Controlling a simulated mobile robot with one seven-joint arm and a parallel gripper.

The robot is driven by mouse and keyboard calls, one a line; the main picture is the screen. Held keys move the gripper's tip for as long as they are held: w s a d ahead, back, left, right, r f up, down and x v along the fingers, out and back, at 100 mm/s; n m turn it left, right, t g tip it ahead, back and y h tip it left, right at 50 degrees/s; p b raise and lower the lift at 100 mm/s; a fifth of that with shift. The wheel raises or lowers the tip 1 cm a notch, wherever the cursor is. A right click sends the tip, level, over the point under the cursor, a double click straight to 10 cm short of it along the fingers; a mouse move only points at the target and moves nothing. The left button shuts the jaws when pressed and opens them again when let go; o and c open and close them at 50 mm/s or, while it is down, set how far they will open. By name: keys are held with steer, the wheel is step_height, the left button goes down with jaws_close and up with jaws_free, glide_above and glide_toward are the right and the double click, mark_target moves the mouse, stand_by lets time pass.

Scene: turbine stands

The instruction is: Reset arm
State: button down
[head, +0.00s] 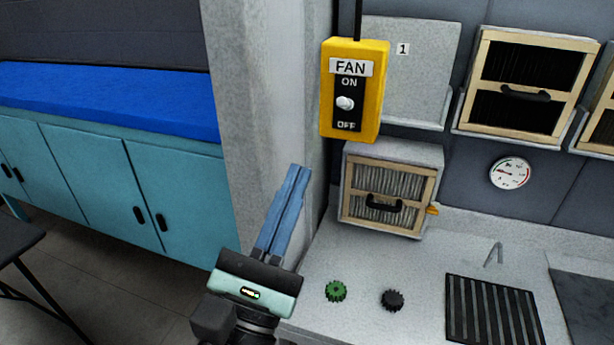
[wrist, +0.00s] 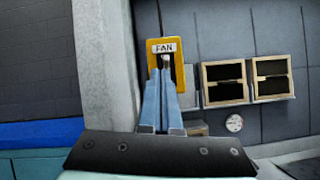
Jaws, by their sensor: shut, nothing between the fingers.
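My gripper (head: 298,172) points up and away at the lower middle of the head view, left of the counter and below the yellow fan switch box (head: 369,120). Its two blue fingers lie together, shut, with nothing between them. In the wrist view, the fingertips of my gripper (wrist: 167,72) overlap the lower part of the fan switch box (wrist: 181,76) and hide its OFF label. In the head view, the white toggle of the box stands between ON and OFF; I cannot tell for sure which way it tips.
A wood-framed filter unit (head: 436,160) stands on the counter (head: 320,318), with a green gear (head: 336,291), a black gear (head: 392,300) and a black grate (head: 490,312) in front. A grey pillar (head: 255,90) rises beside my gripper. Teal cabinets (head: 90,185) stand at left.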

steer(key=shift+s+a+r, duration=0.1)
steer(key=shift+s+a, duration=0.05)
steer(key=shift+s, duration=0.3)
